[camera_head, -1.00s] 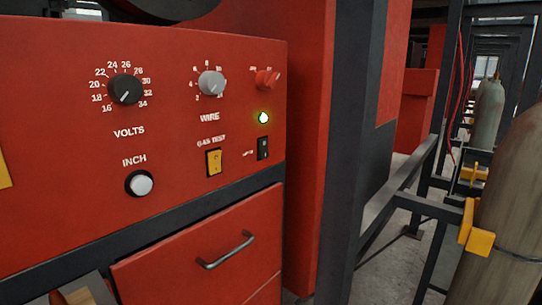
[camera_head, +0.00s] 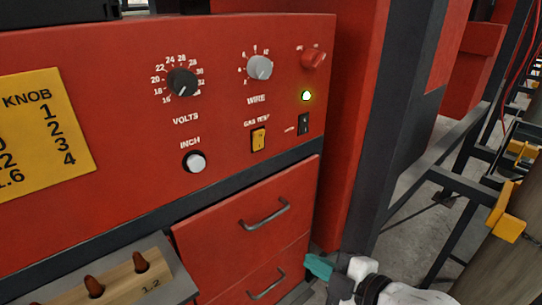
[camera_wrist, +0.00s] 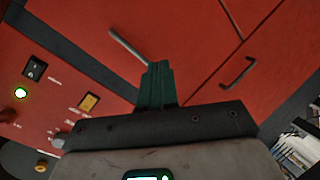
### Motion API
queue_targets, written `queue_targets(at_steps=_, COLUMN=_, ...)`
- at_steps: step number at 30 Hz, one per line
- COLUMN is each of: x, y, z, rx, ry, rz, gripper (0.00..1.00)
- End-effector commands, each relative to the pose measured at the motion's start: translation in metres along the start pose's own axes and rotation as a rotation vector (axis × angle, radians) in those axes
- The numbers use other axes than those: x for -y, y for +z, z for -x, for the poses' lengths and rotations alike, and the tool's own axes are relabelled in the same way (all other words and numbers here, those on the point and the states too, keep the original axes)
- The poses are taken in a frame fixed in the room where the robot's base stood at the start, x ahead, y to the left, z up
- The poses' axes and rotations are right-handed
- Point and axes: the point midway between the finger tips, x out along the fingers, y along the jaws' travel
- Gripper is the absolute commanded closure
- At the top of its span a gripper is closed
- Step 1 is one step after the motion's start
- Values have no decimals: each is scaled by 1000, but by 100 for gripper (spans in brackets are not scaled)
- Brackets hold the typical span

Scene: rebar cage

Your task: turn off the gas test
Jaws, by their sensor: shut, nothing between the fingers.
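The gas test switch (camera_head: 258,139) is a small yellow rocker on the red panel (camera_head: 105,115), under the label GAS TEST. It also shows in the wrist view (camera_wrist: 88,102), left of my fingers. Which way the rocker is tipped is too small to tell. My gripper (camera_head: 318,267) is at the lower right of the head view, below and to the right of the switch, in front of the drawers. Its teal fingers (camera_wrist: 157,82) are shut and empty, apart from the switch.
A black rocker switch (camera_head: 304,124) sits right of the gas test switch, under a lit green lamp (camera_head: 306,96). Above are a volts knob (camera_head: 182,82), a wire knob (camera_head: 259,67) and a red knob (camera_head: 313,58). A white INCH button (camera_head: 195,162) is left. Drawer handles (camera_head: 265,213) stick out below.

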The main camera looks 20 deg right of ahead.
Motion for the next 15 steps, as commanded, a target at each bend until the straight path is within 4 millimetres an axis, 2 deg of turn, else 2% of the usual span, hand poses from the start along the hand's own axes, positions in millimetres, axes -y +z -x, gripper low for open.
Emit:
queue_targets(at_steps=1, x=-40, y=-19, z=7, rx=-42, ry=84, rz=106, gripper=100)
queue_targets(at_steps=3, x=-75, y=-38, z=14, rx=-84, ry=187, rz=247, gripper=100)
queue_targets(at_steps=6, x=-114, y=-59, z=25, rx=-117, ry=311, rz=406, gripper=100)
queue_targets(at_steps=10, x=-143, y=-75, z=35, rx=-129, ry=413, rz=533, gripper=100)
queue_targets(at_steps=15, x=-153, y=-81, z=39, rx=-131, ry=455, rz=585, gripper=100)
